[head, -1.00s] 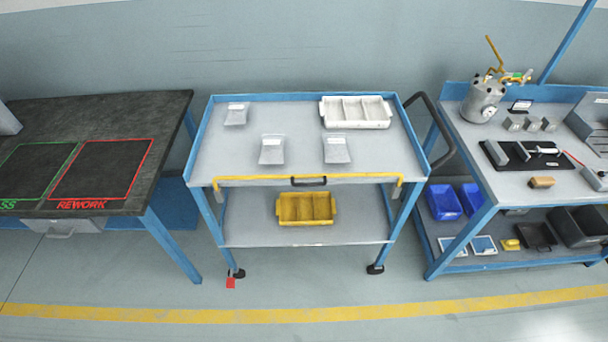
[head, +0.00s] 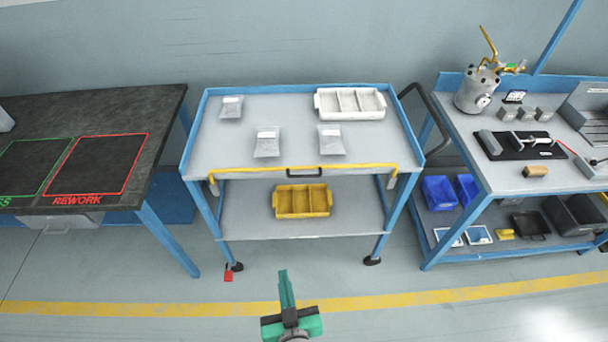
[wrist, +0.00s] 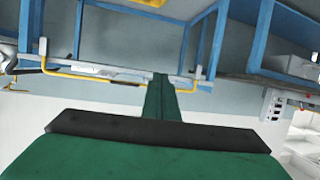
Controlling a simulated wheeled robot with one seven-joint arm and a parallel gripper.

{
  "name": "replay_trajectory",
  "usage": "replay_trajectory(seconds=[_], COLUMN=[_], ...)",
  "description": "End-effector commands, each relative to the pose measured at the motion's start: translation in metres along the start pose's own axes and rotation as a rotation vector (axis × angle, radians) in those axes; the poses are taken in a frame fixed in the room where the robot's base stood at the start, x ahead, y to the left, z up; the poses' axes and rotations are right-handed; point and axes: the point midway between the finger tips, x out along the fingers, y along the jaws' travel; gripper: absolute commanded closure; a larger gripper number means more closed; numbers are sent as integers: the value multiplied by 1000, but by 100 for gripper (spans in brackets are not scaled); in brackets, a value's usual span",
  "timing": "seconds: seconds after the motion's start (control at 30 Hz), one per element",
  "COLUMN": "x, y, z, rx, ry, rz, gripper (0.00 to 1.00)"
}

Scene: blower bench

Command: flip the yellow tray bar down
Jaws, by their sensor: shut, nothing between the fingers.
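The yellow tray bar (head: 345,167) runs along the front edge of the blue-framed cart's top shelf (head: 240,157), with bent ends at both front corners. It looks raised, level with the shelf edge. In the wrist view the yellow bar (wrist: 95,76) crosses the left part, beyond the fingers. My gripper (head: 286,290) is green, shut and empty, low in front of the cart and apart from the bar. Its fingers also show in the wrist view (wrist: 160,95). A black handle (head: 306,172) sits at the middle of the shelf's front edge.
On the top shelf are several small clear packs (head: 267,142) and a white divided tray (head: 350,103). A yellow bin (head: 302,201) sits on the lower shelf. A dark bench (head: 150,120) stands left, a blue workbench (head: 510,185) right. Floor in front is open.

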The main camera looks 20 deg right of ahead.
Motion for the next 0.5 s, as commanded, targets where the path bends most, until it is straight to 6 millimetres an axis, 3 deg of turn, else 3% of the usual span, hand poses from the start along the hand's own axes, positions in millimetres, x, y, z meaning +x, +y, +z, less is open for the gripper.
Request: replay_trajectory(seconds=[0.03,0.2,0.5], x=[15,53,103], y=[5,21,56], z=[-13,-46,-117], rx=[3,15,42], ry=[5,-20,-62], rz=[11,43,94], gripper=[100,100,100])
